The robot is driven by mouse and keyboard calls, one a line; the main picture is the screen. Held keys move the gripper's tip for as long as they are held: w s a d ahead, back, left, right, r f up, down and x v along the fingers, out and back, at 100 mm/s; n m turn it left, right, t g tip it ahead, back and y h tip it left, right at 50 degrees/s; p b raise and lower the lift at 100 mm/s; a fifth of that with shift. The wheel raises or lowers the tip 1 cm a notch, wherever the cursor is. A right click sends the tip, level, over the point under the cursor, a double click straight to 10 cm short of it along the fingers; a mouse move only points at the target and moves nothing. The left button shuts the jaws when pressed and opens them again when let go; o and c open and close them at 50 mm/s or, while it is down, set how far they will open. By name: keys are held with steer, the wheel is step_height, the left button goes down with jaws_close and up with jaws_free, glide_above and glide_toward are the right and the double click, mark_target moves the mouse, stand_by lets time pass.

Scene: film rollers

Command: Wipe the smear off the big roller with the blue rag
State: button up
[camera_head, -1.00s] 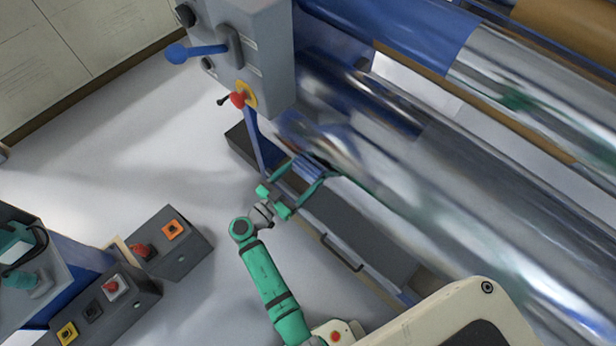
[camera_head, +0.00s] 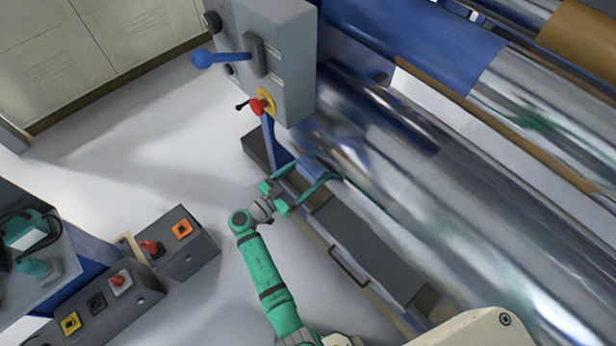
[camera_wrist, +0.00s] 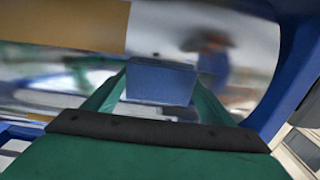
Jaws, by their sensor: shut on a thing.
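The big roller (camera_head: 430,205) is a shiny chrome cylinder running from the upper left to the lower right in the head view. It also fills the background of the wrist view. My gripper (camera_head: 306,178) is at the roller's left end, with its green fingers shut on the blue rag (camera_wrist: 160,82). The rag is a block-like blue pad between the fingertips, facing the roller. I cannot tell whether it touches the surface. A blurred dark brownish patch (camera_wrist: 205,42) shows on the shiny surface in the wrist view; I cannot tell whether it is the smear or a reflection.
A grey machine housing (camera_head: 275,60) with a blue lever and a red knob stands left of the roller. A dark tray-like ledge (camera_head: 365,245) runs below it. Dark control boxes (camera_head: 180,250) sit at the lower left. The pale floor (camera_head: 110,150) is clear.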

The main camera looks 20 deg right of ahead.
steer(key=shift+v, duration=2.65)
steer(key=shift+s+a, duration=0.2)
steer(key=shift+a, duration=0.15)
steer(key=shift+a, duration=0.1)
steer(key=shift+v, duration=1.4)
steer(key=shift+w, duration=0.15)
